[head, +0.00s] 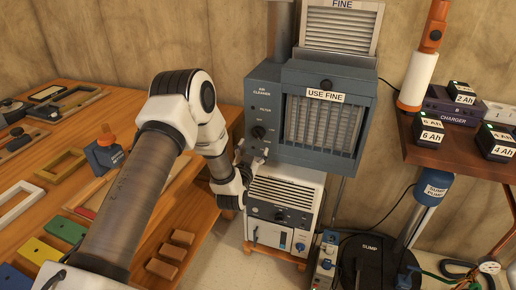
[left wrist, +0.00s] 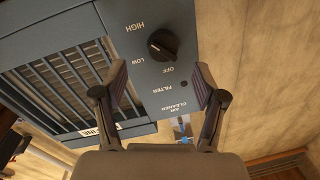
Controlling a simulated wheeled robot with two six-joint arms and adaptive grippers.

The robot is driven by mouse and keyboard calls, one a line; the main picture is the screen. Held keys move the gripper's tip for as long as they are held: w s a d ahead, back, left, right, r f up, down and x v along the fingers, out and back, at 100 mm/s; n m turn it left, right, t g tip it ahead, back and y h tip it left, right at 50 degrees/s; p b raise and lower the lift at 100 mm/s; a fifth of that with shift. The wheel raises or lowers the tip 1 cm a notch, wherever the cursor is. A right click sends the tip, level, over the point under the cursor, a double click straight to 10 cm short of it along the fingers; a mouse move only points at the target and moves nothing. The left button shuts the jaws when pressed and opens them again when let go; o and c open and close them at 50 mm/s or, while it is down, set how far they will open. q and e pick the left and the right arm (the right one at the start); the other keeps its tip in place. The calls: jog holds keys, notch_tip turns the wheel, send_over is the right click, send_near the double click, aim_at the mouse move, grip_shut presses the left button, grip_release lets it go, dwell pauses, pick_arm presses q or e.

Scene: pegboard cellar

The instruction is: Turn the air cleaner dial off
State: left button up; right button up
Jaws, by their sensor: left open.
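The air cleaner (head: 286,115) is a blue-grey box with a grille. Its black dial (head: 258,131) is on the side panel, just above my left gripper (head: 251,158) in the head view. In the left wrist view the panel appears upside down. The dial (left wrist: 162,45) there has the labels OFF, LOW and HIGH around it. My left gripper (left wrist: 161,70) is open, its fingers spread to either side below the dial, with nothing between them. The dial lies beyond the fingertips, apart from them. I cannot tell clearly which label its pointer faces. My right gripper is not in view.
A wooden bench (head: 50,160) with frames and blocks is at the left. A white unit (head: 284,200) stands below the air cleaner. A shelf (head: 450,158) with a charger and battery packs is at the right. A black sump lid (head: 372,260) lies on the floor.

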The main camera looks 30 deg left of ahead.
aim_at(257, 136)
pick_arm(q)
jog(key=x, duration=0.5)
jog(key=shift+w+a+r, duration=0.15)
jog(key=shift+a+r, duration=0.1)
jog(key=shift+w+r, duration=0.1)
jog(key=shift+w, duration=0.2)
jog(key=shift+w+a, duration=0.25)
jog(key=shift+d, duration=0.1)
jog(key=c, duration=1.1)
jog(key=shift+c, duration=0.2)
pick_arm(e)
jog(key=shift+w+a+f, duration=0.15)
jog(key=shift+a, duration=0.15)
